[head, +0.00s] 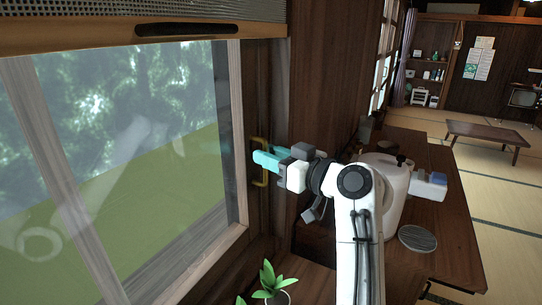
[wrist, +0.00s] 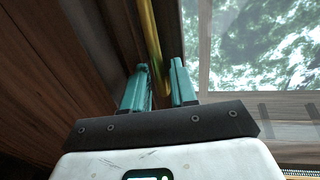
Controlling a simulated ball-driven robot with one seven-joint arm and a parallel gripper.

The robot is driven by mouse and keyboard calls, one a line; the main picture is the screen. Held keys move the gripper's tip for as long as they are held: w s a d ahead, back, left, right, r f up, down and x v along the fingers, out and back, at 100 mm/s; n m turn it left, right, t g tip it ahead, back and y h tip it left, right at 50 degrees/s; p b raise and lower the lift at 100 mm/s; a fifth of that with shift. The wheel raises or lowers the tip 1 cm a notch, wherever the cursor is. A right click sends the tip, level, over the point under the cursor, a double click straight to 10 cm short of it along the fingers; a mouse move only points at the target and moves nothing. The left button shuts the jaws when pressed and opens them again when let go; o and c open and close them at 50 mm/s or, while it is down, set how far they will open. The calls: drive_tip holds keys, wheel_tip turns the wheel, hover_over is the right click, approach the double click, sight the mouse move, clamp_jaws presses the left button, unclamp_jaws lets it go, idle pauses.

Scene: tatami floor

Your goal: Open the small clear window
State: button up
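The small clear window (head: 140,130) fills the left of the head view, with a pale grey wooden frame (head: 236,150); it also shows at the upper right of the wrist view (wrist: 250,45). An upright brass handle (head: 264,178) is at the right of this frame. In the wrist view the handle (wrist: 151,35) runs down between the two teal fingers. My gripper (head: 262,158) is at the handle's middle height. In the wrist view my gripper (wrist: 160,75) is open around the handle, with a gap on the right finger's side.
A potted plant (head: 270,283) stands below the window at the bottom. A dark wooden counter (head: 448,225) is to the right, with a round grey disc (head: 417,239) on it. A low table (head: 487,134) stands on the tatami floor (head: 500,190) farther back.

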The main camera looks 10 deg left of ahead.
clamp_jaws()
idle(0.4)
